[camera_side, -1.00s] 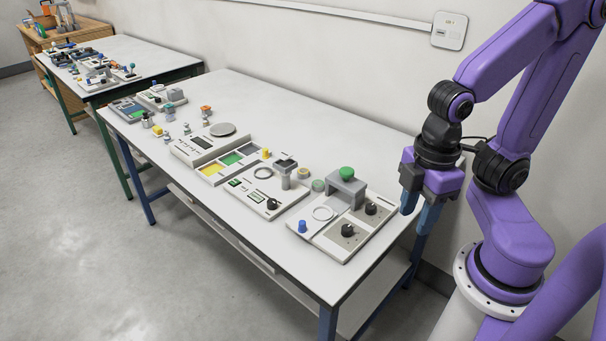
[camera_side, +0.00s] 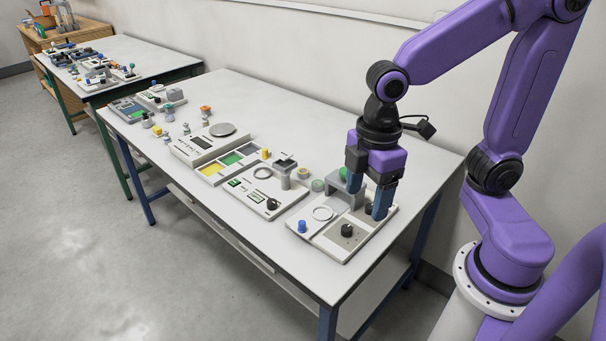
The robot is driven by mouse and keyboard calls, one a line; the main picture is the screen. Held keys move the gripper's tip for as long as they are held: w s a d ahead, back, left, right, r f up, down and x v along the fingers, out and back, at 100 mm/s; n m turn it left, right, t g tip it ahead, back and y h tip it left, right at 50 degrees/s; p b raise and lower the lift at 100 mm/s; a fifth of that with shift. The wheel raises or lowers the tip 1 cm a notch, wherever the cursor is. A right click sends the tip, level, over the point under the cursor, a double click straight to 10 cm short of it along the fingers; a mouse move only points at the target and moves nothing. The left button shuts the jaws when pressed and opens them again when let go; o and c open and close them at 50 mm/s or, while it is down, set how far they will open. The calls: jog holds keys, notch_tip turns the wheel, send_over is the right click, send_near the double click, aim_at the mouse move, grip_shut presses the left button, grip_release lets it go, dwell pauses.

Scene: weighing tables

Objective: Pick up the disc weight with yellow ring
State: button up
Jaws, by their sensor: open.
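A small disc weight with a yellowish ring (camera_side: 303,173) lies on the white table, behind the nearer panels. A similar disc with a green ring (camera_side: 318,186) lies just in front of it. My gripper (camera_side: 367,202) is open and empty, with blue fingers pointing down. It appears over the nearest panel (camera_side: 329,247), to the right of both discs in the picture. It hides part of that panel's grey bridge-shaped block (camera_side: 337,180). I cannot tell exactly how high the fingertips are.
A panel with a grey post (camera_side: 285,182) and dark knob stands left of the discs. A scale with a round pan (camera_side: 222,129) and several small weights are farther off. The white table (camera_side: 300,125) is clear along the wall side.

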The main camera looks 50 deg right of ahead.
jog(key=w+n, duration=0.2)
jog(key=w, duration=1.2)
jog(key=n, duration=0.5)
send_over(303, 170)
notch_tip(303, 170, down, 8)
jog(key=f, duration=0.7)
jog(key=s+f, duration=0.1)
jog(key=f, duration=0.3)
jog(key=shift+a, duration=0.2)
jog(key=shift+w+d+f, duration=0.1)
jog(key=shift+w+f, duration=0.1)
jog(key=shift+f, duration=1.35)
jog(key=shift+w+d+f, duration=0.1)
jog(key=shift+w+f, duration=0.1)
jog(key=shift+f, duration=1.35)
jog(key=c, duration=1.3)
